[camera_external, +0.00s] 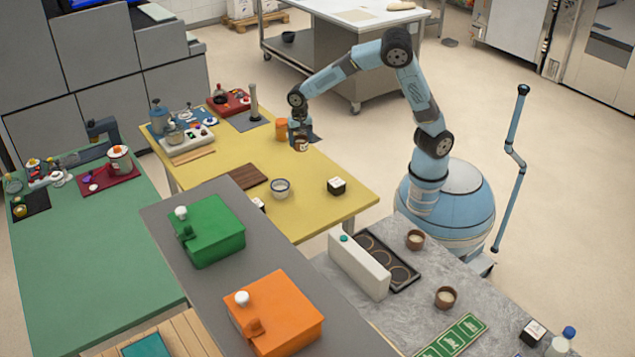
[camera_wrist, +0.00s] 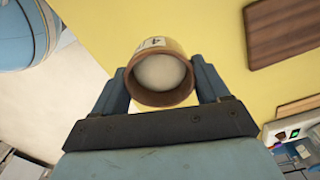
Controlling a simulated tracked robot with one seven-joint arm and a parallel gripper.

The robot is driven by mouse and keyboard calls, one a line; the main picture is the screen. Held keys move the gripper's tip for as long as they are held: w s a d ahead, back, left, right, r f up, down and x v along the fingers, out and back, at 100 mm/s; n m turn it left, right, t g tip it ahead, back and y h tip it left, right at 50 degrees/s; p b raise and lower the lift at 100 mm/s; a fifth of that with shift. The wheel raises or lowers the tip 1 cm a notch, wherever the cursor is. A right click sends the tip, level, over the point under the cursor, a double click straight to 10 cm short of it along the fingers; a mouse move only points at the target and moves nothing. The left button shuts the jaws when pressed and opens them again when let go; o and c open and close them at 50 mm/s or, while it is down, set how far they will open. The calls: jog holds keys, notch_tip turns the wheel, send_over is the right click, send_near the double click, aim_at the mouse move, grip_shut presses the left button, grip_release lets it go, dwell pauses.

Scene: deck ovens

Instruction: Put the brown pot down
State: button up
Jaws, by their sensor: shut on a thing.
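The brown pot (camera_wrist: 160,76), with a pale inside and a white label marked 4, sits between the two fingers of my gripper (camera_wrist: 162,85) in the wrist view. The fingers press on it from both sides. In the external view my gripper (camera_external: 301,136) points down at the far right part of the yellow table (camera_external: 318,184), with the pot (camera_external: 301,146) at its tips. The pot looks upright there. I cannot tell whether its base touches the table.
An orange jar (camera_external: 281,129) stands close to the left of the pot. A dark brown board (camera_external: 242,177), a white and blue bowl (camera_external: 280,188) and a black and white block (camera_external: 336,186) are nearer the front. Yellow tabletop between them is clear.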

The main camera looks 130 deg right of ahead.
jog(key=s+d+m, duration=0.1)
jog(key=s+d, duration=0.1)
jog(key=d, duration=0.2)
jog(key=s+d+r+m, duration=0.1)
jog(key=s+d, duration=0.1)
jog(key=d, duration=0.2)
jog(key=shift+s+d, duration=0.25)
jog(key=shift+d, duration=0.15)
jog(key=w+d+f, duration=0.1)
jog(key=w+d, duration=0.1)
jog(key=w+d+f, duration=0.1)
jog(key=w+d, duration=0.1)
jog(key=w, duration=0.1)
jog(key=w+d+f, duration=0.1)
jog(key=w+f, duration=0.1)
jog(key=shift+w+d+f, duration=0.1)
jog(key=shift+w+d, duration=0.05)
jog(key=shift+d, duration=0.25)
jog(key=w+f, duration=0.1)
jog(key=w+d+f, duration=0.1)
jog(key=f, duration=0.1)
jog(key=w+d+f, duration=0.1)
jog(key=shift+d+f, duration=0.15)
jog(key=shift+f, duration=0.2)
jog(key=shift+w+d+f, duration=0.2)
jog(key=shift+w+f, duration=0.1)
jog(key=shift+f, duration=1.6)
jog(key=o, duration=1.2)
jog(key=shift+f, duration=0.1)
jog(key=shift+c, duration=0.2)
